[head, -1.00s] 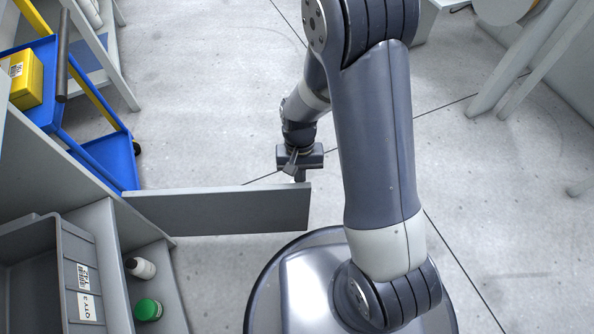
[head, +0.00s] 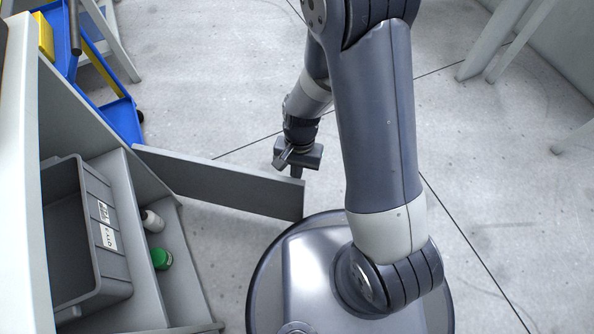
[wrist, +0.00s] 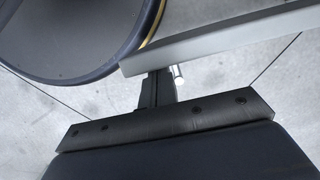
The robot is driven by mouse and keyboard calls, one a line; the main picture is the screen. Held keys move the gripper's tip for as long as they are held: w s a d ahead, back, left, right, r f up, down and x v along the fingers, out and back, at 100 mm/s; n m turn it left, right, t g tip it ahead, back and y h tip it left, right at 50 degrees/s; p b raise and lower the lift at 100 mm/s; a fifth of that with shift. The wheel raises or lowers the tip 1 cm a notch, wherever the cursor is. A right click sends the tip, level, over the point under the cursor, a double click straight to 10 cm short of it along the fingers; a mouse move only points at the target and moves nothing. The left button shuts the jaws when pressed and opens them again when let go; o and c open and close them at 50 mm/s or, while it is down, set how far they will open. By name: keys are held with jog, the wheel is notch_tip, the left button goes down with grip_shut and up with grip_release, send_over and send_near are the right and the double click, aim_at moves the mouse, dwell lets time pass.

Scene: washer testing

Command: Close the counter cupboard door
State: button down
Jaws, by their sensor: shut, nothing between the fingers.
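The counter cupboard door (head: 222,183) is a grey panel standing open, swung out from the cupboard on the left. Its hinge side is at the far left and its free edge is near my base. My gripper (head: 297,172) is shut and empty, at the far face of the door close to its free edge. In the wrist view the door's edge (wrist: 225,38) runs across just beyond my gripper fingers (wrist: 158,84). A short light handle (wrist: 179,76) shows beside the fingers. I cannot tell whether the fingers touch the door.
The open cupboard holds a grey bin (head: 98,236), a white bottle (head: 152,221) and a green-capped item (head: 161,258). A blue trolley (head: 122,118) stands behind the door at the left. Table legs (head: 505,40) stand at the upper right. The floor between is clear.

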jog(key=a+p+v, duration=0.1)
jog(key=p+v, duration=0.4)
jog(key=v, duration=0.6)
jog(key=w+d+f+g, duration=0.2)
jog(key=w+d+f, duration=0.1)
jog(key=w, duration=0.2)
jog(key=s+a+f+b, duration=0.2)
jog(key=s+f+b, duration=0.2)
jog(key=s+f, duration=0.3)
jog(key=shift+f, duration=0.85)
jog(key=shift+a, duration=0.1)
